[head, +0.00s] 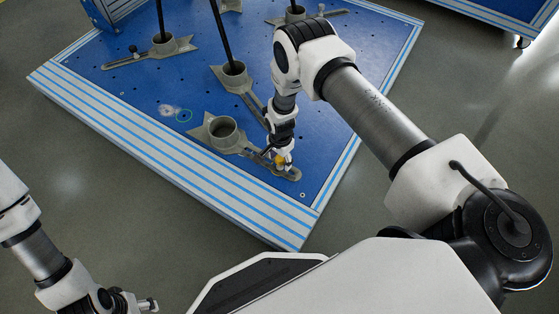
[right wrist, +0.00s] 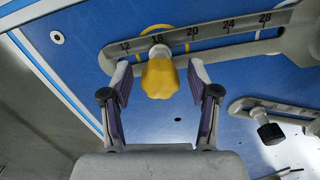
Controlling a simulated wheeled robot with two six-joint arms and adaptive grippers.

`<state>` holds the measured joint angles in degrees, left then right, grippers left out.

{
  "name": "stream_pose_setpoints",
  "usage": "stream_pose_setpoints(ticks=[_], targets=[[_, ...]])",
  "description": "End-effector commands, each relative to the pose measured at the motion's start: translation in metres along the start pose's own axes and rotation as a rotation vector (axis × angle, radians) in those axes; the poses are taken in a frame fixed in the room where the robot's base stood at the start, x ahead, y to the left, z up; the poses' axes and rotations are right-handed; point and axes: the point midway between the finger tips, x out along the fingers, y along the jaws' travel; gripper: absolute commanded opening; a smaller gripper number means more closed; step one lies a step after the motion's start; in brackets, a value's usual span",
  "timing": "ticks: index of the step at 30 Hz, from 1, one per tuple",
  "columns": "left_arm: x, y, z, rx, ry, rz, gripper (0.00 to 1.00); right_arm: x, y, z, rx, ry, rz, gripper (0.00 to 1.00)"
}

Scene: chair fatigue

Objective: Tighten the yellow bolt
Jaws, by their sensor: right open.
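The yellow bolt (right wrist: 160,77) sits at the slot of a grey slotted arm (right wrist: 228,33) marked with numbers, near the 16 mark in the right wrist view. A yellow ring shows behind it on the blue plate. My right gripper (right wrist: 160,88) is open, with one finger on each side of the bolt's head and a gap on both sides. In the head view my right gripper (head: 281,160) points down at the slotted arm, and the bolt is mostly hidden by it. My left gripper (head: 146,305) is at the bottom left, away from the plate; its jaws are too small to judge.
The blue plate (head: 130,95) has a striped silver edge. A grey cup-shaped holder (head: 222,130) stands on the slotted arm. Other holders with black rods (head: 233,75) stand farther back. A black knob (right wrist: 270,133) sits on another slotted arm at the right.

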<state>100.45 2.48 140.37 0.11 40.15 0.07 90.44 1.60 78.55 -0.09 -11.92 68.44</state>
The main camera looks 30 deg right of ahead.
Motion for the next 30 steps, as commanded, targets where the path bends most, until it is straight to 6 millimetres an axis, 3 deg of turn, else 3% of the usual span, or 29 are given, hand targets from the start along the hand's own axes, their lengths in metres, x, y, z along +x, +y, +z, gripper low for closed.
stream_pose_setpoints(ticks=[3,10,17,25,30], targets=[[0.0015,0.0,0.0,0.0,0.0,0.0,0.6,0.0004,0.0,-0.0001,-0.088,0.0,0.0,0.6],[0.002,0.0,0.0,0.0,0.0,0.0,0.6,0.0005,-0.0001,-0.0001,-0.117,0.0,0.0,0.6],[0.0063,0.0,0.0001,0.0,0.0,0.0,0.6,0.0007,-0.0004,-0.0002,-0.424,0.0,-0.001,0.6],[0.0066,0.0,0.0,0.0,0.0,0.0,0.6,0.0005,-0.0004,-0.0002,-0.467,0.0,-0.001,0.6],[0.0107,-0.0001,0.0001,0.0,0.0,0.0,0.6,0.0009,-0.0006,-0.0001,-0.719,0.001,-0.001,0.6]])
